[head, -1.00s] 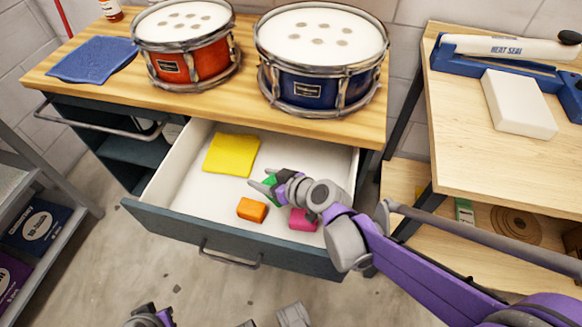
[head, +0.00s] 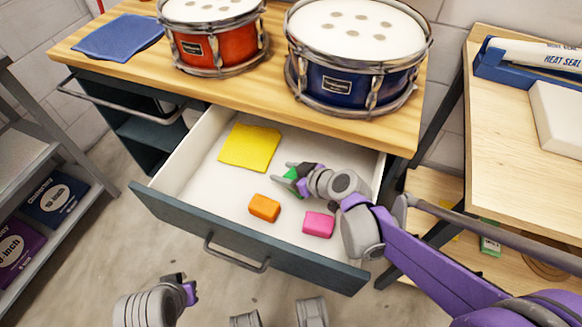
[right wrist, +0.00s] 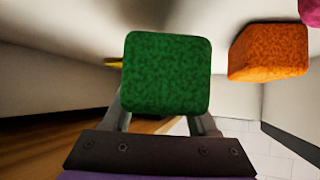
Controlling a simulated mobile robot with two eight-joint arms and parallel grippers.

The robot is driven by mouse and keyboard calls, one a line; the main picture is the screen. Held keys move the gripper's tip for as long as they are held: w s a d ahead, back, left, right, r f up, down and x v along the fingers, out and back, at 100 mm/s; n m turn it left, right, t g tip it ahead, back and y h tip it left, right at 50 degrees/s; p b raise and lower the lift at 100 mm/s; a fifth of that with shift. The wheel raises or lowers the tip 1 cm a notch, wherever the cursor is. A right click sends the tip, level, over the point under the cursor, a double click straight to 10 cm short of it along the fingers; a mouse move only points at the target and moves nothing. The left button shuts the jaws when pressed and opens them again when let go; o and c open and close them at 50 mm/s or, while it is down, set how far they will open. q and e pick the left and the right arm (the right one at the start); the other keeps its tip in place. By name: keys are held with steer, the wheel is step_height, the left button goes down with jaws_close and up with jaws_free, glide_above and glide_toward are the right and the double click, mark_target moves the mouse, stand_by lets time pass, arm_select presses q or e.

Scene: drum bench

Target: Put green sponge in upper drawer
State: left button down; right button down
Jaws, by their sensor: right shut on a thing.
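The green sponge (head: 291,175) is between the fingers of my right gripper (head: 284,178). In the right wrist view the sponge (right wrist: 167,72) fills the middle, gripped from both sides. The upper drawer (head: 205,170) is pulled open, and my right gripper is inside its outline, over the white floor. I cannot tell whether the sponge touches the drawer floor. My left arm's end (head: 165,302) shows at the bottom left, over the concrete floor; its fingers are not clear.
In the drawer lie a yellow cloth (head: 250,147), an orange sponge (head: 265,208) and a pink sponge (head: 318,224). On the bench top stand a red drum (head: 212,45), a blue drum (head: 350,85) and a folded blue cloth (head: 118,37). Another table (head: 500,130) stands at right.

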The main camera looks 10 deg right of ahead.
steer(key=w+d+f, duration=0.1)
steer(key=w+d+f+b, duration=0.1)
steer(key=w+f, duration=0.1)
steer(key=shift+w+d+b, duration=0.25)
steer(key=shift+w+b, duration=0.05)
steer(key=c, duration=0.6)
jaws_free()
steer(key=shift+f, duration=0.15)
steer(key=shift+c, duration=0.2)
steer(key=o, duration=0.5)
steer(key=shift+c, duration=0.2)
steer(key=shift+s+r, duration=0.15)
steer(key=shift+r, duration=0.2)
steer(key=p+v, duration=0.2)
steer(key=v, duration=0.5)
steer(key=shift+s+d, duration=0.1)
